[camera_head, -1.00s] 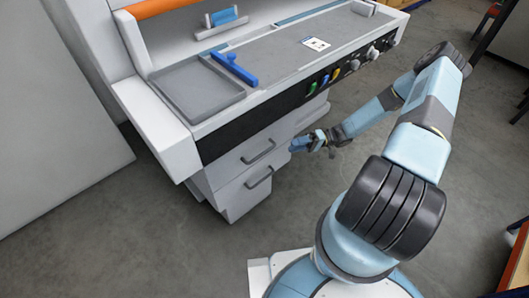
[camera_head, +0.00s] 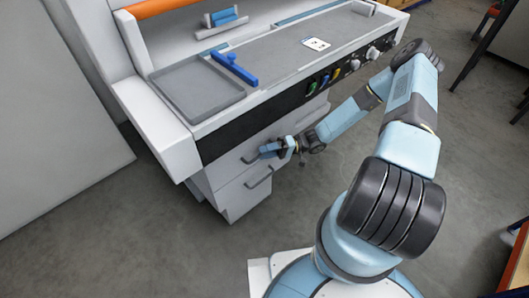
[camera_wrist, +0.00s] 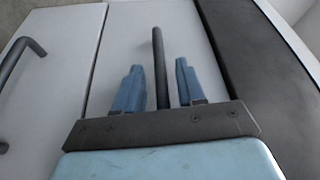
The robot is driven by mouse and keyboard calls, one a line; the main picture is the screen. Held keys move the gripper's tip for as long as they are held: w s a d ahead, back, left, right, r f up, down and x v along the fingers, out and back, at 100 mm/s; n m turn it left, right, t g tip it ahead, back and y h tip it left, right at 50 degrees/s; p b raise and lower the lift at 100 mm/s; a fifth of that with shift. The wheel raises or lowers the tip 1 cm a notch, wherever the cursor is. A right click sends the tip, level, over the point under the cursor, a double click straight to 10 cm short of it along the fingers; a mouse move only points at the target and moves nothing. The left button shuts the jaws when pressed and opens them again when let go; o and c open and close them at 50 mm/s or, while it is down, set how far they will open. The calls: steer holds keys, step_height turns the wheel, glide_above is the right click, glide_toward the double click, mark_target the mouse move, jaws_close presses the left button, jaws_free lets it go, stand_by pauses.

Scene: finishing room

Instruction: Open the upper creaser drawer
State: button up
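The creaser (camera_head: 270,90) is a white and grey machine with two drawers under its black front panel. The upper drawer (camera_head: 228,167) looks shut, and its dark bar handle shows in the wrist view (camera_wrist: 159,65). My gripper (camera_head: 268,151) is at the upper drawer's handle and covers part of it in the head view. In the wrist view my gripper (camera_wrist: 158,88) is open, with one blue finger on each side of the bar. Gaps show between the bar and both fingers. The lower drawer (camera_head: 238,198) shows its own handle (camera_wrist: 22,62) at the left of the wrist view.
The black control panel (camera_head: 290,105) with coloured knobs runs just above the drawers. A blue tool (camera_head: 235,69) lies on the creaser's top beside a grey tray (camera_head: 195,90). The floor (camera_head: 300,215) in front of the drawers is clear.

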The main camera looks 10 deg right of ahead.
steer(key=shift+c, duration=0.3)
jaws_close()
stand_by(0.3)
